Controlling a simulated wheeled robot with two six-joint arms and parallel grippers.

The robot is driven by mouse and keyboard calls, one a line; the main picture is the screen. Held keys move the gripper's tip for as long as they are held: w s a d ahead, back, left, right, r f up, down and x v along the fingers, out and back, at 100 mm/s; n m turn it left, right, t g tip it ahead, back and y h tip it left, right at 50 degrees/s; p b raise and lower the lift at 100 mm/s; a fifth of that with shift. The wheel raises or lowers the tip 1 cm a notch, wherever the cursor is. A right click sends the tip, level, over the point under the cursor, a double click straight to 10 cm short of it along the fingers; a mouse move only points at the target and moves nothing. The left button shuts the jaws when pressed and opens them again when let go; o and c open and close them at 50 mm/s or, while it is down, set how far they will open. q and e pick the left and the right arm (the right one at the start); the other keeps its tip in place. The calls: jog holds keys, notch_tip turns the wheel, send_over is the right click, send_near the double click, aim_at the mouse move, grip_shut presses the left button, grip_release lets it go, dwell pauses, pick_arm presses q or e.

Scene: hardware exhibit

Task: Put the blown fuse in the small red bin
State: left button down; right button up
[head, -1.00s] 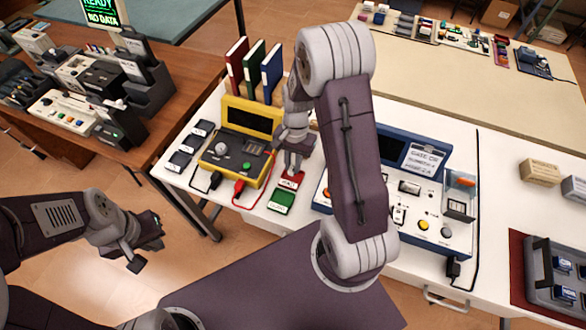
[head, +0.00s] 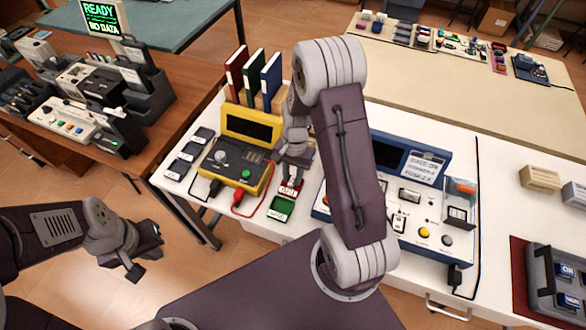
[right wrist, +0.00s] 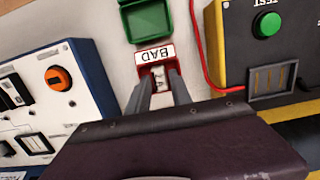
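The small red bin (head: 291,188) stands on the white bench just behind a green bin (head: 282,208). In the right wrist view the red bin (right wrist: 152,52) carries a white BAD label. My right gripper (right wrist: 160,78) points down at this bin, its two fingers apart. A small pale, fuse-like piece (right wrist: 158,74) shows between the fingertips. I cannot tell whether they grip it or it lies in the bin. In the head view my right gripper (head: 291,176) partly covers the bin. My left gripper (head: 145,258) is open and empty, off the bench at the left.
A yellow tester (head: 235,150) with black and red leads stands left of the bins. A blue-framed panel (head: 410,205) stands to the right, partly behind my right arm. Three binders (head: 253,76) stand behind. A grey case (head: 556,280) lies on a dark red mat at far right.

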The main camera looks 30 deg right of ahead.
notch_tip(320, 180, up, 12)
jog(key=d+f+p, duration=0.1)
jog(key=s+a+n+t, duration=0.2)
jog(key=s+a+n, duration=0.4)
jog(key=s+n, duration=0.2)
jog(key=shift+s+n+h, duration=0.25)
jog(key=shift+n+h, duration=0.15)
jog(key=shift+n, duration=0.5)
